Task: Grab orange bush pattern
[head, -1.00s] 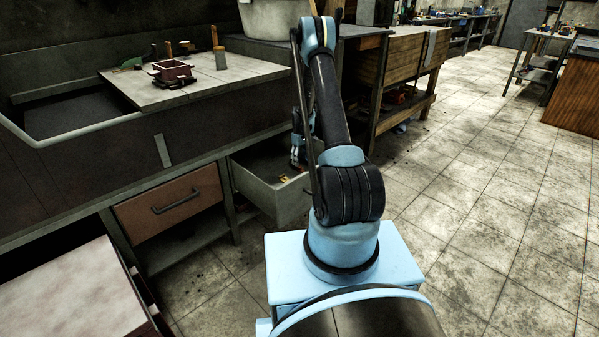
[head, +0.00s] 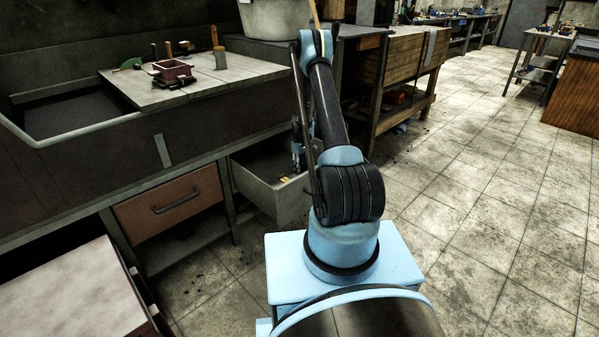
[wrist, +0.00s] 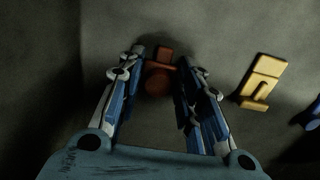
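In the wrist view the orange bush pattern (wrist: 158,78) lies on the grey drawer floor, a dark orange-brown round piece with a smaller block beyond it. My gripper (wrist: 161,66) is open, with one finger on each side of the pattern and a visible gap to the right finger. The left fingertip is close to the pattern; I cannot tell if it touches. In the head view my gripper (head: 298,160) reaches down into the open drawer (head: 262,192), and my arm hides part of it. The orange pattern cannot be made out there.
A yellow pattern (wrist: 262,82) lies to the right in the drawer, and a blue piece (wrist: 314,116) shows at the right edge. The drawer walls surround my gripper. Above is a workbench (head: 205,88) with a reddish moulding box (head: 173,72) on it.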

